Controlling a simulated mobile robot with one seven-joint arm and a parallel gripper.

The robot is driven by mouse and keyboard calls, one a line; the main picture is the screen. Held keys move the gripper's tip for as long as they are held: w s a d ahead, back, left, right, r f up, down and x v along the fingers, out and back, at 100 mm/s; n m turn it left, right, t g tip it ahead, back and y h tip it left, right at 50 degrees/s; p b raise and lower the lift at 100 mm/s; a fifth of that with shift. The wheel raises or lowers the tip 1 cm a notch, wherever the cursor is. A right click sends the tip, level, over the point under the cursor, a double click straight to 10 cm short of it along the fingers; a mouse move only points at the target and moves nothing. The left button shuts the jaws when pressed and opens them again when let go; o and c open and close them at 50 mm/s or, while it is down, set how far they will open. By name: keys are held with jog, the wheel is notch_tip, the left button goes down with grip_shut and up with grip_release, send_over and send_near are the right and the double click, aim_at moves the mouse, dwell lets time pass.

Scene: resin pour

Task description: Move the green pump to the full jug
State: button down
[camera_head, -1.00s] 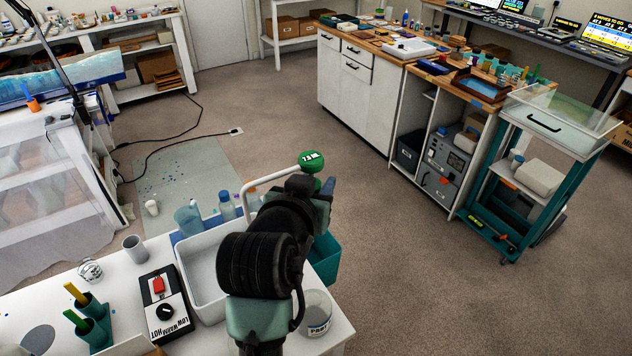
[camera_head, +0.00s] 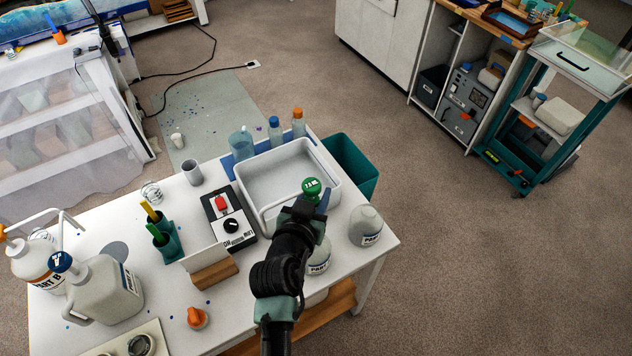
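The green pump (camera_head: 312,187) has a round green top with a white mark, and its pale spout points left over the white tray. My gripper (camera_head: 316,202) is at the pump, just below its top, and appears shut on it; the fingers are mostly hidden by my wrist. One pale jug (camera_head: 320,262) stands under my arm, partly hidden. Another pale jug (camera_head: 366,226), with no pump on it, stands to the right near the table's edge. Whether the pump's tube is in a jug is hidden. I cannot tell how full either jug is.
The white tray (camera_head: 331,172) lies behind my gripper, beside a heater box (camera_head: 230,222). Large jugs with an orange pump (camera_head: 5,232) and a blue pump (camera_head: 61,262) stand at left. A teal bin (camera_head: 352,168) is beyond the table. Floor at right is clear.

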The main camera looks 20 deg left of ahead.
jog(key=shift+w+d+f+b, duration=0.1)
jog(key=shift+w+f+b, duration=0.05)
jog(key=shift+f+b, duration=0.65)
notch_tip(320, 180, down, 8)
jog(key=b, duration=0.7)
jog(key=shift+b, duration=0.3)
jog(key=shift+f+b, duration=0.15)
jog(key=shift+b, duration=0.15)
dwell(0.7)
jog(key=shift+f+b, duration=0.75)
jog(key=shift+f+b, duration=0.3)
jog(key=shift+b, duration=0.05)
jog(key=shift+f, duration=0.2)
dwell(0.4)
jog(key=shift+c, duration=2.3)
grip_release()
